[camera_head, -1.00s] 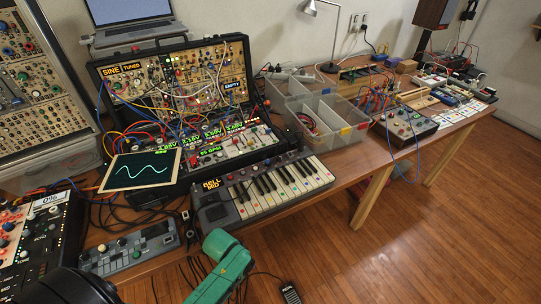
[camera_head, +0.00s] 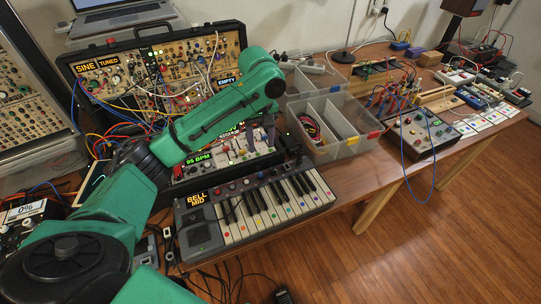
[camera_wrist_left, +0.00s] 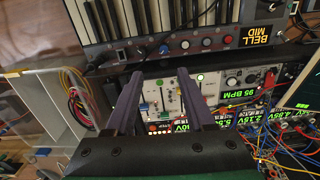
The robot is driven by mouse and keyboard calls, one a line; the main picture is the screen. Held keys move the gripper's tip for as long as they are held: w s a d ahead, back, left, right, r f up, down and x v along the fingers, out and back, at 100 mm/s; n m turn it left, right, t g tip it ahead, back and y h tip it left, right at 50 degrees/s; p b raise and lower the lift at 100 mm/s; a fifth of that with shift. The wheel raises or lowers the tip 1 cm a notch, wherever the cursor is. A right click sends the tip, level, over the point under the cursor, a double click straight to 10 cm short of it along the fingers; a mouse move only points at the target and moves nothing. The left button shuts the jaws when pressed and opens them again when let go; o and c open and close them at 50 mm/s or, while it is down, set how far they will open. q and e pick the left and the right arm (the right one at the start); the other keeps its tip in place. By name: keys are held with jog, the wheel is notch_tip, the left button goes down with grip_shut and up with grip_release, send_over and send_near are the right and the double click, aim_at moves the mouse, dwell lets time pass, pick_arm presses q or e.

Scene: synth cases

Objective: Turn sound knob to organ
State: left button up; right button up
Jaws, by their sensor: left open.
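The small keyboard (camera_head: 208,214) stands at the table's front, its display (camera_head: 197,196) reading "BELL MID". In the left wrist view the display (camera_wrist_left: 258,34) is upside down, with a row of small knobs (camera_wrist_left: 206,42) beside it. I cannot read which knob is the sound knob. My left gripper (camera_head: 268,132) hangs from the green arm behind the keyboard, over the grey module panel. In the left wrist view its two dark fingers (camera_wrist_left: 160,76) are apart, with nothing between them, short of the knob row. My right gripper is not in view.
Clear divided bins (camera_head: 350,150) stand right of the gripper. Loose cables hang around the case. A knobbed box (camera_head: 425,135) and small modules lie farther right.

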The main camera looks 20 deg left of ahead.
pick_arm(q)
send_over(260, 174)
jog(key=shift+n, duration=0.3)
jog(key=f, duration=0.5)
jog(key=shift+s+f, duration=0.2)
jog(key=shift+s, duration=0.15)
jog(key=f, duration=0.7)
jog(key=shift+w+f, duration=0.1)
jog(key=shift+w, duration=0.25)
jog(key=shift+f, duration=0.15)
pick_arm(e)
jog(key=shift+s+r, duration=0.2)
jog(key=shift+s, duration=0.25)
